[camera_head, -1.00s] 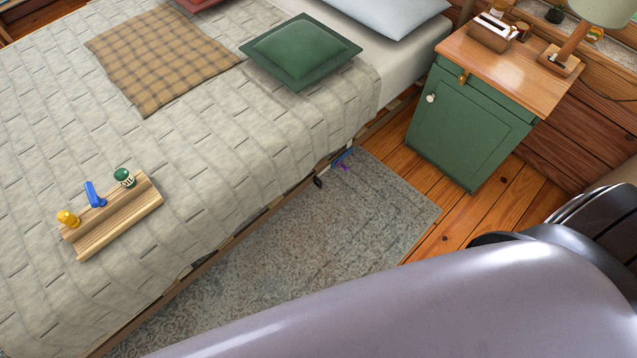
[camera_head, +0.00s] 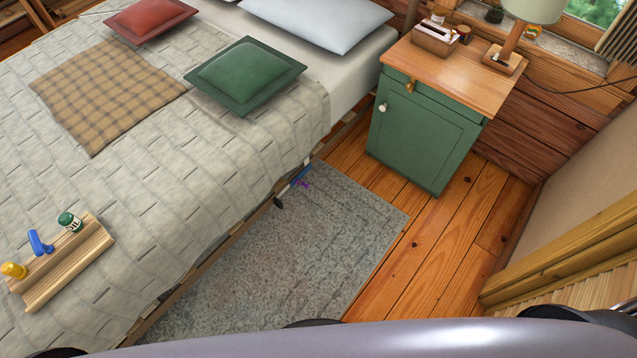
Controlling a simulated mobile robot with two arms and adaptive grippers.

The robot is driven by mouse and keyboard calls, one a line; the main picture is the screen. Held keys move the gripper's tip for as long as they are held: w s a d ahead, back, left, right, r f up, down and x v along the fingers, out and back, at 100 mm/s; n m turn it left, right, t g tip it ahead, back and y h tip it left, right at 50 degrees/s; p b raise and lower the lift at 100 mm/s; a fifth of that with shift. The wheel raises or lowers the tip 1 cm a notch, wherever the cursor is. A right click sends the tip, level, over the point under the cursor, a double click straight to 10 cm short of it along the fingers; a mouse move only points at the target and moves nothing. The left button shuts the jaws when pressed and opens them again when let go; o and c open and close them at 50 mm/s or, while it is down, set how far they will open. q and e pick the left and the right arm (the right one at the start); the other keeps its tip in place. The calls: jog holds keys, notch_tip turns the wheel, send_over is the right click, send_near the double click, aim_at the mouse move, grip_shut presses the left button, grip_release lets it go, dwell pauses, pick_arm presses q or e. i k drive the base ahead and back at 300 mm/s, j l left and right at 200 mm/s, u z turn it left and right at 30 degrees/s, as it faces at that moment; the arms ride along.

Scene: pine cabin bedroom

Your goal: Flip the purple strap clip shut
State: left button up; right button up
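A small purple piece (camera_head: 304,184), which looks like the purple strap clip, shows at the bed's side edge, low over the rug. It is too small to tell whether it is open or shut. A blue piece (camera_head: 300,174) is right beside it, and a dark piece (camera_head: 279,202) hangs a little to the left. Neither of my grippers can be made out; only a smooth grey part of my own body and some dark parts cross the bottom of the view.
The bed (camera_head: 215,175) fills the left. A wooden rack (camera_head: 75,265) on it bears yellow, blue and green items. A green nightstand (camera_head: 425,135) with a lamp (camera_head: 515,35) stands at the back right. The grey rug (camera_head: 300,245) and plank floor (camera_head: 430,240) look clear.

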aim_at(297, 182)
jog(key=i+l+u, duration=0.15)
jog(key=l, duration=0.2)
jog(key=i+l+u, duration=0.15)
jog(key=l, duration=0.2)
jog(key=i+l+u, duration=0.2)
jog(key=l, duration=0.2)
jog(key=i+l+u, duration=0.15)
jog(key=l, duration=0.25)
jog(key=i+l+u, duration=0.15)
jog(key=l, duration=0.25)
jog(key=l+u, duration=0.15)
jog(key=l, duration=0.3)
jog(key=i, duration=0.05)
